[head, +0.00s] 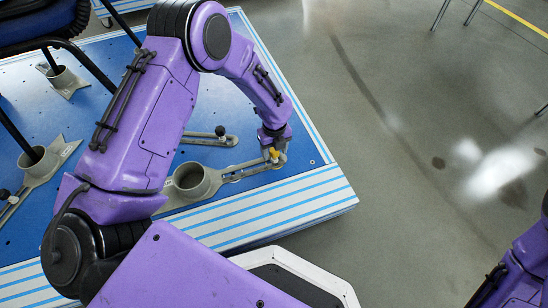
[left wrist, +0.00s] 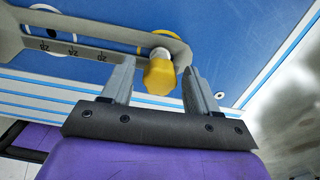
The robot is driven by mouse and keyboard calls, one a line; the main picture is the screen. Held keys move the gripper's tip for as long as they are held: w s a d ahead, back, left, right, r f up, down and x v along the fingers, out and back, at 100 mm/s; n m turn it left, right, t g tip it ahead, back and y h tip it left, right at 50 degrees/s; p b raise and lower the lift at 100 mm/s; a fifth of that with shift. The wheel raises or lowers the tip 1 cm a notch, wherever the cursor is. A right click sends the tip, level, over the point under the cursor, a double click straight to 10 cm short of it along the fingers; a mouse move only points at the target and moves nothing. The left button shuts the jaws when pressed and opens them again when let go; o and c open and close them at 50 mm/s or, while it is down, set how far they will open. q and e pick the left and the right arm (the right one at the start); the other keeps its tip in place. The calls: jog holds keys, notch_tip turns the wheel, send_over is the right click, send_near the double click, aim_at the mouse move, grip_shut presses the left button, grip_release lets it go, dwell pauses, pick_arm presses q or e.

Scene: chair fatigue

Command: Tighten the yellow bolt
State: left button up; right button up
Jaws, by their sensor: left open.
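The yellow bolt (left wrist: 159,75) stands at the end of a grey metal bracket (left wrist: 90,50), in the left wrist view. It also shows in the head view (head: 274,156), small, at my left gripper's tip. My left gripper (left wrist: 158,85) is open, with one finger on each side of the bolt's yellow head. The left finger is close to the head; I cannot tell whether it touches. There is a small gap to the right finger. My right gripper is not in view; only part of my right arm shows at the lower right of the head view.
The bracket, with a round grey cup (head: 193,182), lies on a blue platform (head: 215,115) with striped white edges. More cups (head: 62,78) and black chair legs stand at the left. A black knob (head: 220,131) is on another bracket arm. Grey floor (head: 420,130) is open at right.

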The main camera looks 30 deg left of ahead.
pick_arm(q)
jog(key=shift+f, duration=0.35)
jog(key=shift+r+n+p, duration=0.2)
jog(key=shift+n+p, duration=0.5)
jog(key=shift+p, duration=0.05)
jog(key=shift+n+p, duration=0.35)
jog(key=shift+n, duration=0.15)
jog(key=shift+n+p, duration=0.3)
jog(key=shift+n, duration=0.2)
jog(key=shift+f+n, duration=0.2)
jog(key=shift+n, duration=0.1)
